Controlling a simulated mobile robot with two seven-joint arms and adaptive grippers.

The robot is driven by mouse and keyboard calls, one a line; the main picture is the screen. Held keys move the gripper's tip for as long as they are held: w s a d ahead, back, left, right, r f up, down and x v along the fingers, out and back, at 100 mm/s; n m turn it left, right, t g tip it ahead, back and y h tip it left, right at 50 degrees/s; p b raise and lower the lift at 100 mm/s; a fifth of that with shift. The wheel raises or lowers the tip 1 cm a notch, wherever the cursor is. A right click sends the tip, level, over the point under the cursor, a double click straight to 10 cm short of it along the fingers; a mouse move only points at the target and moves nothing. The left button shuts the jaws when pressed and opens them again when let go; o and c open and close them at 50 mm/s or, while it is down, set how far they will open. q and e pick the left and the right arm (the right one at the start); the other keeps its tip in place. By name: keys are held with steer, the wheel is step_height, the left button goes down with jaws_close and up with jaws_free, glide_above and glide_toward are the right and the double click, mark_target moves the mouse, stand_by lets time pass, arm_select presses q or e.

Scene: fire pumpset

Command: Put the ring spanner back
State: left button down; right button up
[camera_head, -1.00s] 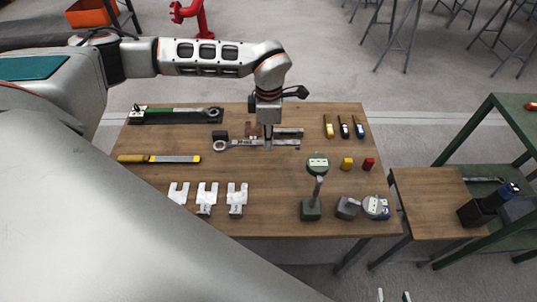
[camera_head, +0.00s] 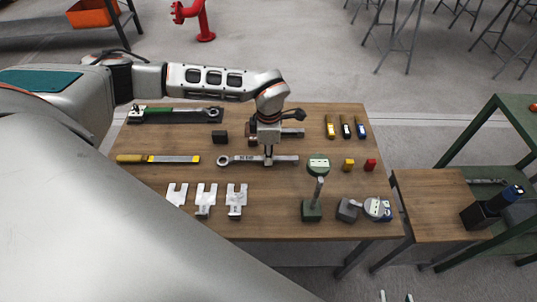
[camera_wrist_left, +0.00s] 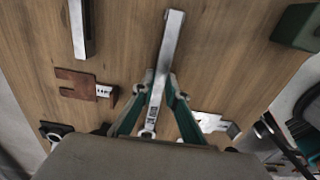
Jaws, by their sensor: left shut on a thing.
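The ring spanner (camera_head: 240,160) is a long silver bar with a ring at its left end and dark marking on its shank. My left gripper (camera_head: 268,161) is shut on its shank, right of the middle, in front of the dark block and steel bar. In the left wrist view the spanner (camera_wrist_left: 170,45) runs lengthwise between the green-sided fingers of the gripper (camera_wrist_left: 153,88). Whether it touches the table is unclear. Two pale tips of my right gripper (camera_head: 395,297) show apart at the bottom edge, away from the table.
Behind the spanner lie a dark block (camera_head: 220,137), a steel bar (camera_head: 293,133) and a brown piece (camera_wrist_left: 75,84). A yellow-handled file (camera_head: 160,158) lies left. Three white forked pieces (camera_head: 206,197) lie in front.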

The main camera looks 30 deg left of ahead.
arm_select(q)
steer(key=c, duration=2)
jaws_free()
steer(key=shift+f, duration=0.1)
step_height(320, 180, up, 12)
steer(key=shift+r+p, duration=0.15)
steer(key=shift+p, duration=0.7)
arm_select(e)
steer(key=shift+s+a+r, duration=0.2)
steer(key=shift+s+r, duration=0.1)
steer(key=shift+r, duration=0.15)
arm_select(q)
steer(key=shift+s+d, duration=0.1)
arm_select(e)
steer(key=shift+d+r, duration=0.1)
